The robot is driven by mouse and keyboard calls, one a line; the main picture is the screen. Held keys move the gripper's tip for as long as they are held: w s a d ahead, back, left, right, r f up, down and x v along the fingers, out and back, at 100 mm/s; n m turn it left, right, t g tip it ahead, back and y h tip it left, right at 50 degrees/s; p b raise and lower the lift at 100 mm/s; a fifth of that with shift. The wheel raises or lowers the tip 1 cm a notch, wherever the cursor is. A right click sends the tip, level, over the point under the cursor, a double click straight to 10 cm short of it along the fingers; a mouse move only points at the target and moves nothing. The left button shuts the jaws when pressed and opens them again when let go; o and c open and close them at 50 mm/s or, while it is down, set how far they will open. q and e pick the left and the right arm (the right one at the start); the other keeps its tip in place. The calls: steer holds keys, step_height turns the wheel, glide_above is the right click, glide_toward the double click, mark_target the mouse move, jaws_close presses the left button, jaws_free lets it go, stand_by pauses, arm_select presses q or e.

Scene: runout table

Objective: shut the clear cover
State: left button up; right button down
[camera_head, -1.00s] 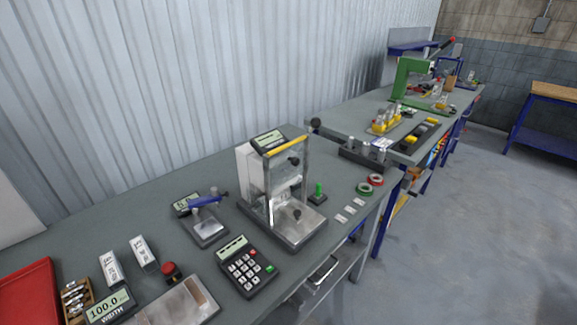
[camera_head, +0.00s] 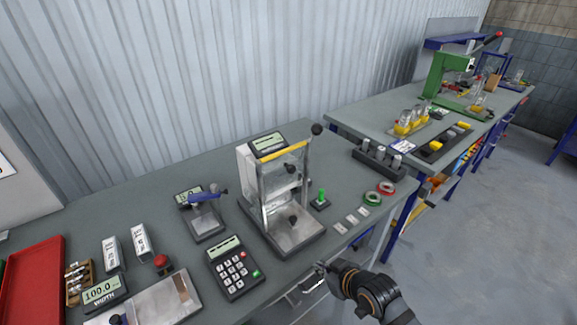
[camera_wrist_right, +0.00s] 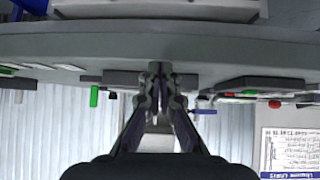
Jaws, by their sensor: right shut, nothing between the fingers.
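The clear cover (camera_head: 284,170) is a see-through panel with a yellow top edge (camera_head: 286,154). It is on a metal test stand (camera_head: 290,232) with a small display on top, on the near bench. I cannot tell how far open the cover is. My right gripper (camera_head: 322,271) is at the bench's front edge, in front of and below the stand, apart from the cover. In the right wrist view, the gripper (camera_wrist_right: 160,76) has its fingers together with nothing between them; that picture looks upside down. My left gripper is not in view.
A black keypad (camera_head: 234,268) lies left of the stand, and a small scale (camera_head: 204,220) behind it. A green-topped button (camera_head: 321,200), tape rolls (camera_head: 380,194) and a dark block of weights (camera_head: 378,160) stand to the right. A black-knobbed lever (camera_head: 316,130) rises beside the stand.

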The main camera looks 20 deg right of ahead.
steer(key=w+a+r+n+t+y, duration=0.1)
steer(key=w+r+t+y, duration=0.15)
steer(key=r, duration=0.55)
steer(key=w+a+r+n+t+y, duration=0.1)
steer(key=w+r+t+y, duration=0.2)
steer(key=r, duration=0.5)
steer(key=m+t, duration=0.2)
steer(key=t, duration=0.4)
glide_toward(285, 153)
steer(key=s+d+r, duration=0.2)
steer(key=s+r, duration=0.1)
steer(key=s, duration=0.2)
steer(key=f+b+x, duration=0.1)
steer(key=b+x, duration=0.1)
steer(key=x, duration=0.8)
step_height(285, 153, down, 4)
steer(key=b, duration=0.2)
steer(key=shift+w+g+h+b, duration=0.1)
steer(key=shift+g+h+b, duration=0.15)
steer(key=shift+b, duration=0.15)
steer(key=shift+a+r, duration=0.1)
